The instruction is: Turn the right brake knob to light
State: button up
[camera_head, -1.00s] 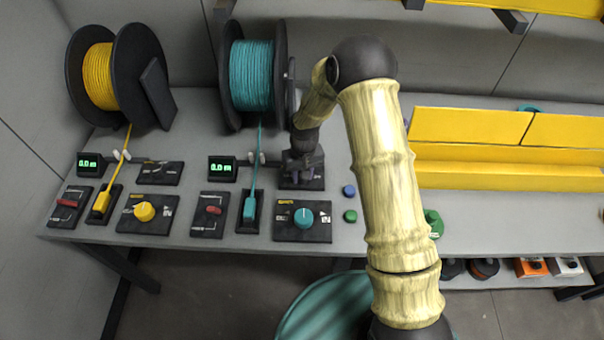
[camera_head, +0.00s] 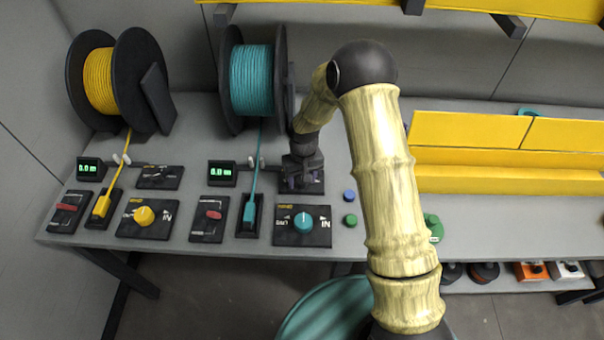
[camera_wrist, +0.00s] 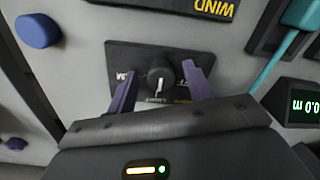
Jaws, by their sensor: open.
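The right brake knob (camera_wrist: 158,79) is a small black dial with a white pointer line. It sits on a dark panel (camera_wrist: 122,52) with white and yellow lettering in the wrist view. My gripper (camera_wrist: 160,88) has two purple fingers, open and apart, one on each side of the knob, with gaps visible. I cannot tell the fingertips' exact height over the panel. In the head view my gripper (camera_head: 303,183) points down over this panel and hides the knob. The pointer runs roughly along the panel's short side, near a small label.
The teal wind knob (camera_head: 303,221) is in front of my gripper, with the teal reel (camera_head: 251,78) behind to the left. A teal slider (camera_head: 249,212), a 0.0 m display (camera_head: 222,173), and blue (camera_head: 349,196) and green (camera_head: 350,221) buttons are close by.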

notch_tip(320, 180, up, 17)
jog(key=b, duration=0.1)
jog(key=shift+d+r, duration=0.2)
jog(key=shift+d, duration=0.05)
dwell(0.6)
jog(key=s+d+r+m+t+p, duration=0.1)
jog(key=s+d+r+m, duration=0.1)
jog(key=s+d, duration=0.5)
jog(key=s+d+r+m+t+p, duration=0.1)
jog(key=s+d+r+p, duration=0.1)
jog(key=s+d, duration=0.5)
jog(key=s+r, duration=0.1)
jog(key=s, duration=0.3)
jog(key=shift+s+d+r+m+t, duration=0.25)
jog(key=shift+d+m+t, duration=0.15)
